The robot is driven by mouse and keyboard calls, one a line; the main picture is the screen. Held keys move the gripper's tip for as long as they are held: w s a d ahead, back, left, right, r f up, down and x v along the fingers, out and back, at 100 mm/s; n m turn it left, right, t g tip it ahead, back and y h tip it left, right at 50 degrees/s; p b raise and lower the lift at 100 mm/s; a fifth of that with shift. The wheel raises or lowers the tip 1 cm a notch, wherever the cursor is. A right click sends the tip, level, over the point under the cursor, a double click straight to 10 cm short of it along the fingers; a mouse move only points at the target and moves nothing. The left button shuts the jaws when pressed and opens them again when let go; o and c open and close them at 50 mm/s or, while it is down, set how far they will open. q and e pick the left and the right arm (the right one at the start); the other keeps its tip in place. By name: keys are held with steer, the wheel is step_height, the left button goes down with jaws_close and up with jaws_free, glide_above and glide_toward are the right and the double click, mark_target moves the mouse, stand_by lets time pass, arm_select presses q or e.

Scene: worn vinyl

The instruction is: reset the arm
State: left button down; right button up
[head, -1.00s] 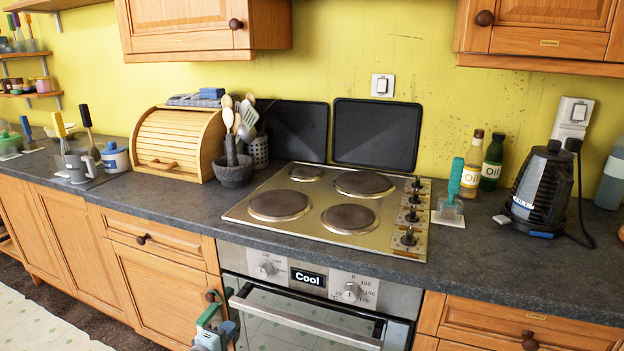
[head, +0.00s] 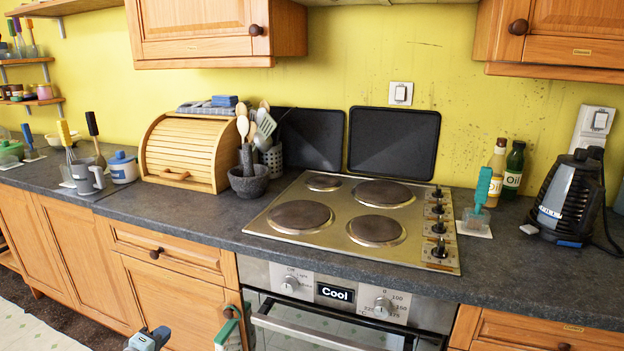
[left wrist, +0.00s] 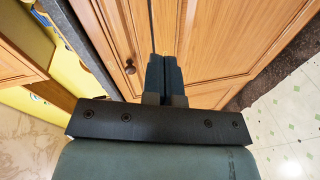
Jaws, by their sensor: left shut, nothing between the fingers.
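My left gripper (head: 150,339) shows only in part at the bottom edge of the head view, in front of the wooden base cabinets (head: 165,295). In the left wrist view its two dark fingers (left wrist: 164,75) lie together with nothing between them. They point toward a wooden cabinet door (left wrist: 220,40), and a dark round knob (left wrist: 130,67) shows to their left. Most of the left arm is out of the head view. My right gripper is in neither view.
The oven (head: 310,313) and its handle stand right of the gripper. A green and cream item (head: 230,330) is beside the handle's left end. The worktop (head: 190,215) carries a hob (head: 270,225), a bread bin (head: 180,150) and several utensils. Floor shows at lower left.

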arm_select(q)
steer(key=s+d+f+m+g, duration=0.25)
steer(key=s+m, duration=0.25)
steer(key=s, duration=0.4)
steer(key=s+d+f+m+g, duration=0.1)
steer(key=s+d+f+m, duration=0.3)
steer(key=s, duration=0.5)
steer(key=s+d+r+m+g, duration=0.25)
steer(key=s+m, duration=0.95)
steer(key=s, duration=0.8)
steer(key=w+d+r+n+t, duration=0.25)
steer(key=d+n, duration=0.35)
steer(key=d, duration=0.5)
step_height(320, 180, up, 17)
steer(key=s+a+p, duration=0.1)
steer(key=p, duration=2.2)
steer(key=shift+s+a+f+g+y+p, duration=0.2)
steer(key=shift+g+y+p, duration=0.1)
steer(key=shift+g, duration=0.15)
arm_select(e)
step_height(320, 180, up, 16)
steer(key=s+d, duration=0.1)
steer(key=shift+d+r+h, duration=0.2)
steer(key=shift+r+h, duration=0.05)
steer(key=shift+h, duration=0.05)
arm_select(q)
steer(key=shift+r, duration=0.1)
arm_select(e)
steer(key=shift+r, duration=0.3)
